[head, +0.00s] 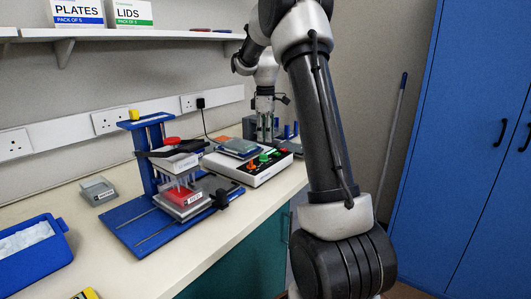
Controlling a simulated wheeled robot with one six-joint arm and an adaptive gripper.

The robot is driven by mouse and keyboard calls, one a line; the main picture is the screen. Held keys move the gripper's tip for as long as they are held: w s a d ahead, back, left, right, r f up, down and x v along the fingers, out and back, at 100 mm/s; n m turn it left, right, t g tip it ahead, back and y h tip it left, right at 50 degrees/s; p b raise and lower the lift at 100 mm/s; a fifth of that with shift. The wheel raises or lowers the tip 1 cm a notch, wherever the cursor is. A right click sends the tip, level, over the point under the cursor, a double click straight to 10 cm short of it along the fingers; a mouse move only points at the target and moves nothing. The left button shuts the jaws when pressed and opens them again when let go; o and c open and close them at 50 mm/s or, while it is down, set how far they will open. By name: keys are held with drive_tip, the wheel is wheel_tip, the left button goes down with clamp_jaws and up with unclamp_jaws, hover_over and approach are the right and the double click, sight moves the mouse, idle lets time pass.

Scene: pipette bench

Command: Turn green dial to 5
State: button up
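The green dial (265,157) is a small knob on the front panel of a white instrument (262,175) on the bench. An orange knob (252,165) is to its left and a red one to its right. The dial's number marks are too small to read. My gripper (265,140) points down behind the panel and just above the dial in the picture. I cannot tell whether its fingertips touch anything, or how far apart they are.
A blue pipetting stand (141,227) with a red-labelled block is left of the instrument. A grey plate (238,147) lies on the instrument. A blue tub (35,262) stands at the front left. A blue cabinet (465,130) is at the right.

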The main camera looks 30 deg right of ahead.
sight(263, 157)
wheel_tip(263, 157, down, 7)
drive_tip(key=shift+f, duration=0.15)
clamp_jaws()
